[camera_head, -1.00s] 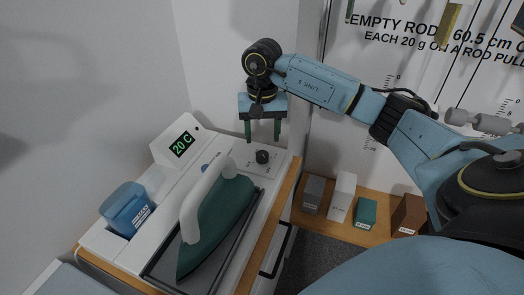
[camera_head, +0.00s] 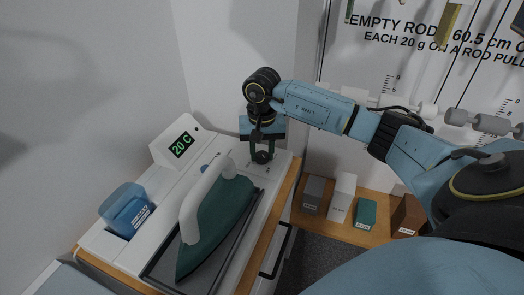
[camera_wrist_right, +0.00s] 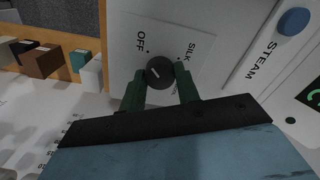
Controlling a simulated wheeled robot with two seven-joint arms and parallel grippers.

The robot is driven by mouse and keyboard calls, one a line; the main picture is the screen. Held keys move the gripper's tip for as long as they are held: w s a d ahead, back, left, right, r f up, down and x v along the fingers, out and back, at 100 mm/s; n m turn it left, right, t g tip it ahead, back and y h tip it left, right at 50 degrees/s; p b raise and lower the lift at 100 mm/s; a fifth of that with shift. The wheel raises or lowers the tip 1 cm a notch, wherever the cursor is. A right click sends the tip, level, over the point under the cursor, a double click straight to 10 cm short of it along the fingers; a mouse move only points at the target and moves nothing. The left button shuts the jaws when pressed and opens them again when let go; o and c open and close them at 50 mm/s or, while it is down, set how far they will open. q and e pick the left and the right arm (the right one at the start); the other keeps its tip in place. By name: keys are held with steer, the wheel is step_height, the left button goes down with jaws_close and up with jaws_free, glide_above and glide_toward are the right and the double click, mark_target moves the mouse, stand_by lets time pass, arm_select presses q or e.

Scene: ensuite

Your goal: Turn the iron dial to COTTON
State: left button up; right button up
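The iron dial (camera_head: 262,157) is a dark round knob on the white station's top, behind the iron. In the right wrist view the dial (camera_wrist_right: 159,72) shows a light pointer line, with OFF and SILK printed around it; other labels are hidden by the fingers. My right gripper (camera_head: 262,152) points down with its green fingers at the dial. In the right wrist view my right gripper (camera_wrist_right: 159,80) has one finger on each side of the dial, apart; contact is not clear. The teal iron (camera_head: 218,220) with a white handle rests on its tray. My left gripper is not in view.
A display reading 20 C (camera_head: 182,145) and a blue water tank (camera_head: 127,208) stand on the station's left. A blue STEAM button (camera_wrist_right: 293,21) is near the dial. Several small boxes (camera_head: 342,197) stand on a wooden shelf at right.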

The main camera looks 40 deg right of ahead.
steer(key=shift+c, duration=1.2)
steer(key=shift+m, duration=0.3)
